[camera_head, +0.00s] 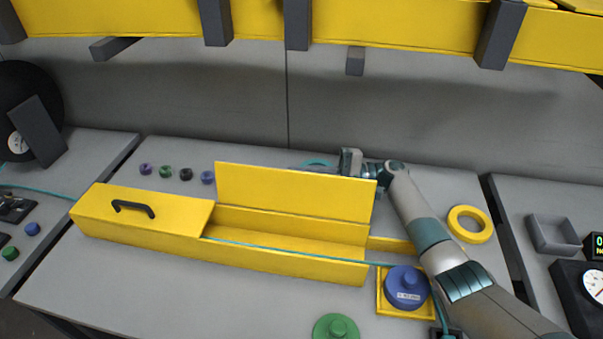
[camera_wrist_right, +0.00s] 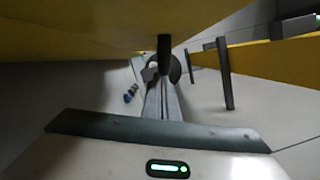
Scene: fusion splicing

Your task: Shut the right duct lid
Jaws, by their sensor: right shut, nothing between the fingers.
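The right duct lid (camera_head: 295,191) is a yellow panel standing upright along the back edge of the yellow duct (camera_head: 300,265), whose right section is open. The left lid (camera_head: 155,209) lies shut and has a black handle (camera_head: 132,208). A teal fiber (camera_head: 275,246) runs along the open section. My right gripper (camera_head: 350,162) is behind the raised lid, its fingers partly hidden by it. In the right wrist view its fingers (camera_wrist_right: 163,100) are shut and empty, below a yellow surface (camera_wrist_right: 80,35), apparently the lid. Contact cannot be told. My left gripper is out of view.
A blue spool (camera_head: 406,286) sits in a yellow holder right of the duct. A yellow ring (camera_head: 469,224) and a grey tray (camera_head: 553,234) lie further right. A green spool (camera_head: 337,327) is in front. Several small caps (camera_head: 186,174) stand behind the duct.

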